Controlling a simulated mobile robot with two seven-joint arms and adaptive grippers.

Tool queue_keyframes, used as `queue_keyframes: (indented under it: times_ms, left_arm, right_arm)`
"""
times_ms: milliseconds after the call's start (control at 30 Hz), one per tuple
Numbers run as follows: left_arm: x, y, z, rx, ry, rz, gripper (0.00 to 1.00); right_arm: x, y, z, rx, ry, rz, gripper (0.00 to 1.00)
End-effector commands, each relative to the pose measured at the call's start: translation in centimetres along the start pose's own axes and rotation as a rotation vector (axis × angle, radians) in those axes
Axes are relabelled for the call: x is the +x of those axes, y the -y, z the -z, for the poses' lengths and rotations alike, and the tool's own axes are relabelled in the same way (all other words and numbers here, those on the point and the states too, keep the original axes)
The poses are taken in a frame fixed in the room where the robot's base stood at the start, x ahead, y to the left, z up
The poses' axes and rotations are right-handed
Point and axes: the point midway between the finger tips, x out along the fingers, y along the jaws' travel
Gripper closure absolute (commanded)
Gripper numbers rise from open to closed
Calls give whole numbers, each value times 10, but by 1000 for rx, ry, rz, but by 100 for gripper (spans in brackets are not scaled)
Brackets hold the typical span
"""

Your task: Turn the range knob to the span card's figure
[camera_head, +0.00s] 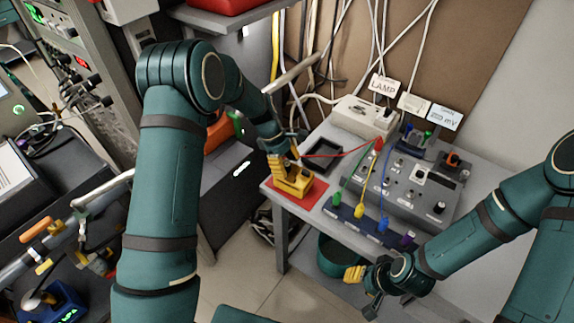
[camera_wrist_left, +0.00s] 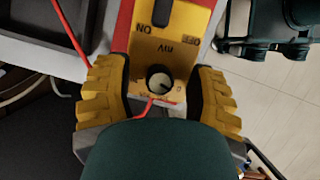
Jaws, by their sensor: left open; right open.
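A yellow meter (camera_head: 293,181) sits on a red mat (camera_head: 313,190) at the near left corner of the grey table. Dark green housing hides part of the knob's scale. The span card (camera_head: 445,115) stands at the back right and reads "mV", its figure too small to read surely. My right gripper (camera_head: 362,284) is open and empty, low before the table.
A grey panel box (camera_head: 405,180) with jacks and knobs fills the table's middle. A blue terminal strip (camera_head: 372,227) with coloured plugs lies in front. A black tray (camera_head: 322,154) is behind the meter. A red lead runs to the meter.

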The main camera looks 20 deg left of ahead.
Motion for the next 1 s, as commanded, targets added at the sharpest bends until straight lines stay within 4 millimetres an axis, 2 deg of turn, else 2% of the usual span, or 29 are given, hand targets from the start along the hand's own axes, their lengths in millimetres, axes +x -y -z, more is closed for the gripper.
queue_keyframes:
  times_ms: [233,300,400,767,1000]
  left_arm:
    - [0,0,0,0,0,0,46]
    - [0,0,0,0,0,0,70]
    - [0,0,0,0,0,0,100]
    - [0,0,0,8,1,5,100]
    - [0,0,-1,83,2,36,100]
  right_arm:
    - [0,0,0,0,0,0,55]
    - [0,0,0,0,0,0,55]
    - [0,0,0,0,0,0,55]
    - [-1,0,0,0,0,0,55]
    - [-4,2,2,1,-3,0,55]
